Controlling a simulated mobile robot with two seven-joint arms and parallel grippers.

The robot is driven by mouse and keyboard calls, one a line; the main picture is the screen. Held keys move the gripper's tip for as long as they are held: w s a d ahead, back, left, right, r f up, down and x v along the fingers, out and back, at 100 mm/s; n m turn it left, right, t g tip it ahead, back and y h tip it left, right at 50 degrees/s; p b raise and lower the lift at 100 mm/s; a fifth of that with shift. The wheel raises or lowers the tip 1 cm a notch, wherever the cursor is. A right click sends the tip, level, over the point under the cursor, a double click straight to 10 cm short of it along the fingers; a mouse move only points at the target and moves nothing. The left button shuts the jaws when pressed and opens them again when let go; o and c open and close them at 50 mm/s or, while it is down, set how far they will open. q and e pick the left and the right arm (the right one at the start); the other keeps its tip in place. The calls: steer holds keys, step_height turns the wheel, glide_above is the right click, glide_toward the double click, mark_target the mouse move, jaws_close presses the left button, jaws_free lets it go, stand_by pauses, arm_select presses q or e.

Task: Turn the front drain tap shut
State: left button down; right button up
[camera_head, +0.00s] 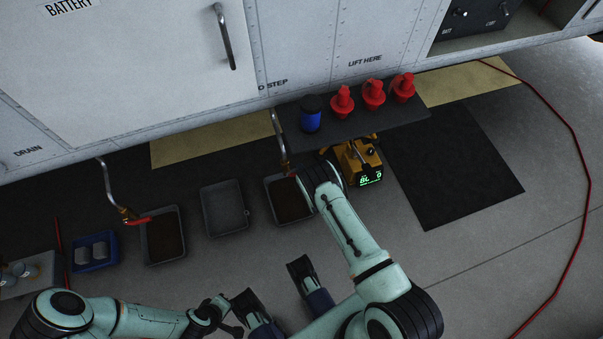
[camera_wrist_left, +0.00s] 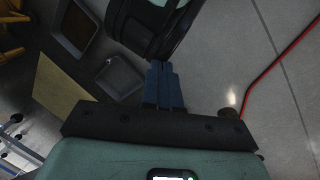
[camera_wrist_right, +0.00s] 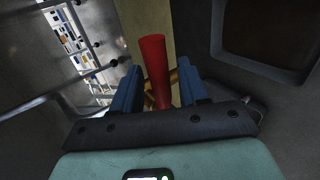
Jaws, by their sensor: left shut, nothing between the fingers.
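In the head view, one drain tap with a red lever (camera_head: 137,221) hangs on a bent pipe at the left, above a tray. A second drain pipe (camera_head: 280,140) comes down in the middle; its lower end is mostly hidden by my right wrist. I cannot tell which is the front one. In the right wrist view, a red lever (camera_wrist_right: 153,65) stands between the two blue fingers of my right gripper (camera_wrist_right: 160,88). Gaps show on both sides, so it is open around the lever. My left gripper (camera_wrist_left: 163,85) is shut and empty in the left wrist view, near my other arm.
Drip trays (camera_head: 182,237) stand on the floor under the pipes. A red cable (camera_head: 585,205) runs along the right floor.

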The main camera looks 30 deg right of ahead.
steer(key=shift+s+a+r, duration=0.15)
steer(key=shift+s+r, duration=0.2)
steer(key=shift+s, duration=0.05)
arm_select(q)
steer(key=s+d+r+g+p, duration=0.2)
steer(key=s+r+p, duration=0.2)
steer(key=s+r, duration=0.1)
steer(key=shift+s+d+h, duration=0.25)
steer(key=shift+s+h, duration=0.15)
arm_select(e)
steer(key=v, duration=1.2)
steer(key=shift+s, duration=0.2)
